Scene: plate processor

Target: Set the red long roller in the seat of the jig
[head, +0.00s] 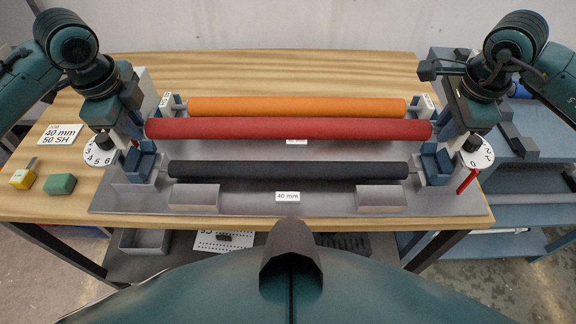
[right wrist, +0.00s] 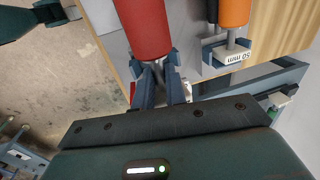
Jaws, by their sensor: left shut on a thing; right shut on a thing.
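The red long roller (head: 290,129) lies level across the jig, between the orange roller behind and the black roller in front. My left gripper (head: 139,132) is shut on its left end. My right gripper (head: 443,132) is shut on its right end. In the right wrist view the red roller (right wrist: 144,28) runs up from between the fingers of my right gripper (right wrist: 158,82). The jig (head: 250,204) has blue seat blocks at the left (head: 141,162) and right (head: 435,162). The red roller appears above the plate; the head view does not show whether its ends touch any seat.
The orange roller (head: 296,107) rests at the back and the black roller (head: 288,170) at the front. Numbered dials stand at the left (head: 100,152) and right (head: 478,152). Yellow (head: 23,179) and green (head: 60,184) blocks lie at the left. A blue bench (head: 535,180) is at the right.

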